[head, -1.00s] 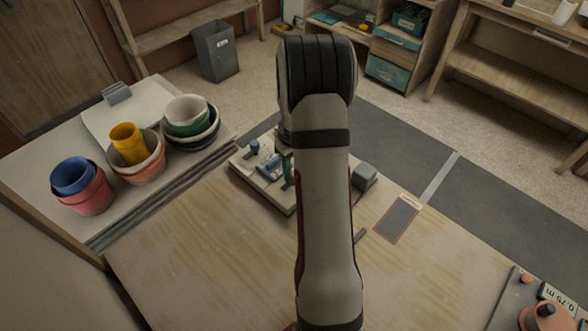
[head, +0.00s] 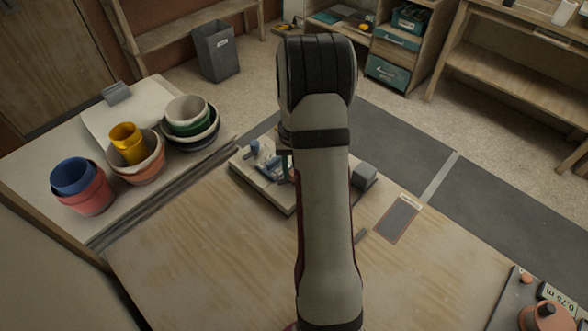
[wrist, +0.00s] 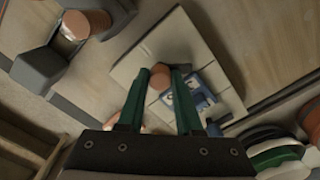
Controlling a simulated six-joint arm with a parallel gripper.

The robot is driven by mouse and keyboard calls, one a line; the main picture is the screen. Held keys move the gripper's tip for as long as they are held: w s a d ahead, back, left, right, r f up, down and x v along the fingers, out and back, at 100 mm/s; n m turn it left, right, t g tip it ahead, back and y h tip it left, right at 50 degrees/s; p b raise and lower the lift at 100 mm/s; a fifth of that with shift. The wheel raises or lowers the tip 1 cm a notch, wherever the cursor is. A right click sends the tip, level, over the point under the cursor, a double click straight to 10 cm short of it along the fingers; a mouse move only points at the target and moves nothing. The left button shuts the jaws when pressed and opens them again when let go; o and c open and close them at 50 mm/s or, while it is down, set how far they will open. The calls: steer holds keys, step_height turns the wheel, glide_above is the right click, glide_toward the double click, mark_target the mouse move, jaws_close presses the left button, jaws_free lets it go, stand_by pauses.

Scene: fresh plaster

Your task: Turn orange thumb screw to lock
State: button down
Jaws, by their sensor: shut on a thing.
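The orange thumb screw (wrist: 160,76) shows in the wrist view as a small orange-brown round piece between the tips of my gripper's green fingers (wrist: 161,84). My gripper is shut on it, over a pale square base plate (wrist: 196,45). The plate also shows in the head view (head: 262,190), on the wooden table. Blue parts (wrist: 194,96) sit on the plate beside the right finger, and they show in the head view (head: 267,164). In the head view my arm hides the screw and most of my gripper.
A grey block (head: 364,175) stands at the plate's right. Stacked pots and bowls (head: 137,150) stand on the left side surface. A dark flat panel (head: 399,219) lies right of my arm. The front of the table (head: 210,265) is clear.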

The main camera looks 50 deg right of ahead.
steer(key=m, duration=0.5)
steer(key=shift+m, duration=0.3)
steer(key=m, duration=0.5)
steer(key=shift+m, duration=0.3)
steer(key=c, duration=0.6)
jaws_free()
steer(key=shift+r, duration=0.15)
step_height(320, 180, up, 16)
steer(key=shift+f, duration=0.2)
